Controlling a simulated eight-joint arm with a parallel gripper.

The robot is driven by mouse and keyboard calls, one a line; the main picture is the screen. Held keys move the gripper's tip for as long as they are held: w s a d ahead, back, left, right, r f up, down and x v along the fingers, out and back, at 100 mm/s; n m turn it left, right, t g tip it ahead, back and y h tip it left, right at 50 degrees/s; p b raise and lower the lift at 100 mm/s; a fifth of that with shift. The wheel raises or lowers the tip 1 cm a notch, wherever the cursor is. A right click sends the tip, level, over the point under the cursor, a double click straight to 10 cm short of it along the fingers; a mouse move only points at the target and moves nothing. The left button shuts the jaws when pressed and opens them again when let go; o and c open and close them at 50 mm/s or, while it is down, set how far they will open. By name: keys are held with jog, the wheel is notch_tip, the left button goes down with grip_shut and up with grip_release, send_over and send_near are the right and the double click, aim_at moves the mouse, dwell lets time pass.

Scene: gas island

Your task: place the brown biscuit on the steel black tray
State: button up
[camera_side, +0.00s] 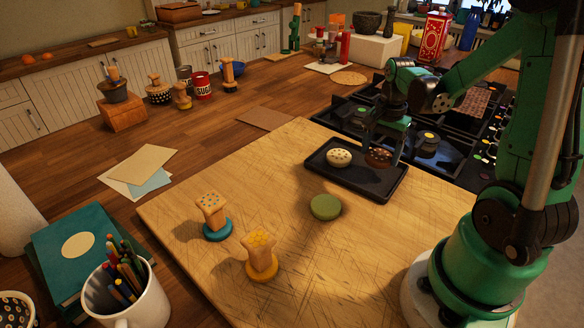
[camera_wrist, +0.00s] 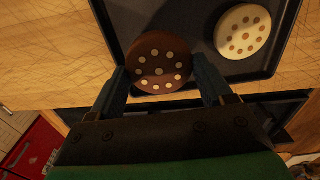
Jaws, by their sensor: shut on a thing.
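The brown biscuit (camera_wrist: 158,62), round with pale dots, sits between the two fingers of my gripper (camera_wrist: 163,84) in the wrist view. In the side view, the brown biscuit (camera_side: 378,157) is at the right part of the black tray (camera_side: 345,178), with my gripper (camera_side: 382,150) shut on it from above. I cannot tell whether the biscuit touches the tray floor. A cream biscuit with brown dots (camera_side: 339,158) lies on the tray to its left; the wrist view shows it too (camera_wrist: 242,31).
The tray rests on a wooden board (camera_side: 290,165) beside the black gas hob (camera_side: 450,165). A green round biscuit (camera_side: 325,207) lies in front of the tray. Two stamps with wooden handles, one blue-based (camera_side: 214,220) and one yellow-based (camera_side: 260,256), stand further left.

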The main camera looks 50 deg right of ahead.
aim_at(380, 154)
jog(key=shift+f, duration=1.9)
jog(key=shift+f, duration=0.15)
jog(key=o, duration=1.2)
notch_tip(380, 154, up, 12)
jog(key=shift+w+a+r+n, duration=0.1)
jog(key=shift+a+r+n, duration=0.1)
jog(key=shift+a+n, duration=0.15)
jog(key=w+a+n+t, duration=0.1)
jog(key=a+n+t, duration=0.1)
jog(key=a+n, duration=0.3)
jog(key=a+n+t, duration=0.2)
jog(key=a+n, duration=0.4)
jog(key=w+a+n+t, duration=0.1)
jog(key=a+n+t, duration=0.2)
jog(key=a+n, duration=0.2)
jog(key=shift+w+a+r+n, duration=0.15)
jog(key=shift+w+a+r, duration=0.05)
jog(key=shift+a, duration=0.25)
jog(key=shift+w+a+r+n, duration=0.1)
jog(key=shift+w+a+r, duration=0.1)
jog(key=shift+a, duration=0.2)
